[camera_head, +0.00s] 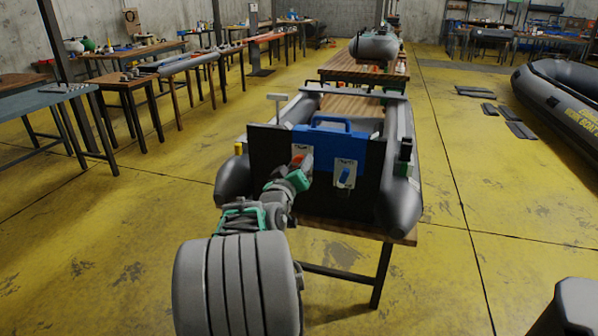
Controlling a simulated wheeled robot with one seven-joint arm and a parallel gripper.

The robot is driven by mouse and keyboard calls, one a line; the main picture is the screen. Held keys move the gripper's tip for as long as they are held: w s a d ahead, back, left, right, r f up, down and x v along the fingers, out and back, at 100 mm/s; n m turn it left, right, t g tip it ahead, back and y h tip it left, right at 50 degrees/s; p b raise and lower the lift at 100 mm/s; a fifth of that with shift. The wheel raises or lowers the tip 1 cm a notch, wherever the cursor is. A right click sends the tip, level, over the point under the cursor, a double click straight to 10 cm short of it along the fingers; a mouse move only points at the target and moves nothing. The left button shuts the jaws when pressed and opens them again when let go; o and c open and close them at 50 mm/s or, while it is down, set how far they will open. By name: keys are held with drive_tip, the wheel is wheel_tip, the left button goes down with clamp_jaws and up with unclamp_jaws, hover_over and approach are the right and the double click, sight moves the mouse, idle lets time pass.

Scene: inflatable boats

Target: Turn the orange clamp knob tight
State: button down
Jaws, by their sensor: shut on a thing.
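The orange clamp knob (297,160) is on a pale plate (301,151) on the left side of the blue motor bracket (341,143). The bracket sits over the dark transom board (268,154) of a grey inflatable boat (401,196). My gripper (302,164) reaches the orange knob from the front and is shut on it. The fingers and wrist hide most of the knob, so its angle cannot be told. A second knob, blue (344,176), is on another pale plate to the right, apart from my gripper.
The boat rests on a wooden table (330,226). Workbenches (150,75) line the left, and another grey boat (565,95) lies at the right. Yellow floor (480,260) is open around the table.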

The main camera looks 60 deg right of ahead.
drive_tip(key=shift+f, duration=0.15)
drive_tip(key=m+b, duration=0.7)
drive_tip(key=b, duration=0.3)
drive_tip(key=shift+m, duration=0.4)
drive_tip(key=shift+b, duration=0.45)
